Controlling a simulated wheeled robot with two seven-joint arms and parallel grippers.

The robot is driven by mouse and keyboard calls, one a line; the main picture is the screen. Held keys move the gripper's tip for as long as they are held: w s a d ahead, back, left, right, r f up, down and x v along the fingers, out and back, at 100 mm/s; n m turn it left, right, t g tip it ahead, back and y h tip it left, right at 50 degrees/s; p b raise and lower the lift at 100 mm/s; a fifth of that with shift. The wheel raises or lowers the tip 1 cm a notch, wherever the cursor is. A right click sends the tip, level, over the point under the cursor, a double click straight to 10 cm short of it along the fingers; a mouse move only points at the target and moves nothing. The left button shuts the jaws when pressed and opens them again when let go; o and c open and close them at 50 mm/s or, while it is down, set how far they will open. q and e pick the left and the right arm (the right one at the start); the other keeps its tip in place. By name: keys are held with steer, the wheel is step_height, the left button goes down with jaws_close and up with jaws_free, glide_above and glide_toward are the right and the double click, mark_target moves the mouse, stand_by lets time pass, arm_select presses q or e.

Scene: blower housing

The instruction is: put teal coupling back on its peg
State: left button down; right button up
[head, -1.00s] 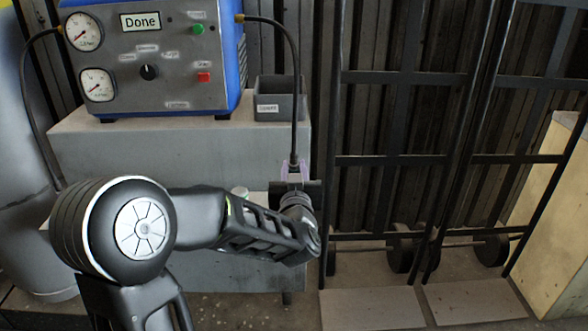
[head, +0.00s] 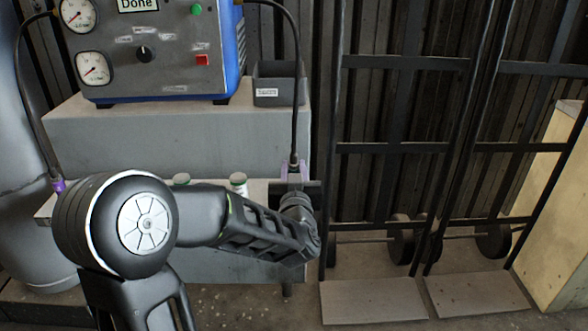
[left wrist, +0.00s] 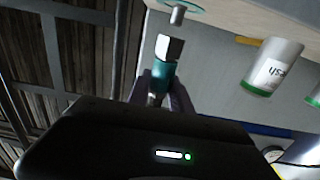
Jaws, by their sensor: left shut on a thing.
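The teal coupling (left wrist: 163,74) is between the fingers of my left gripper (left wrist: 160,92), which is shut on it. Its pale metal end (left wrist: 170,47) points toward a short grey peg (left wrist: 178,15) with a teal ring at its base. A gap shows between coupling and peg in the left wrist view. In the head view the left gripper (head: 293,174) is at the bench's right end, below a black hose (head: 296,95). The coupling and peg are hidden there by the gripper and arm. My right gripper is out of view.
A white can with a green rim (left wrist: 272,68) stands beside the peg; another is partly visible. A purple coupling (head: 58,185) hangs on the left hose. The blue machine (head: 150,50) and a dark bin (head: 279,84) stand on the upper step. Black hand trucks (head: 400,150) stand to the right.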

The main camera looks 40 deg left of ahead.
arm_select(q)
steer(key=shift+f+b, duration=1.35)
steer(key=shift+f, duration=0.15)
steer(key=c, duration=1.1)
jaws_free()
steer(key=shift+p+v, duration=0.7)
steer(key=shift+v, duration=3.2)
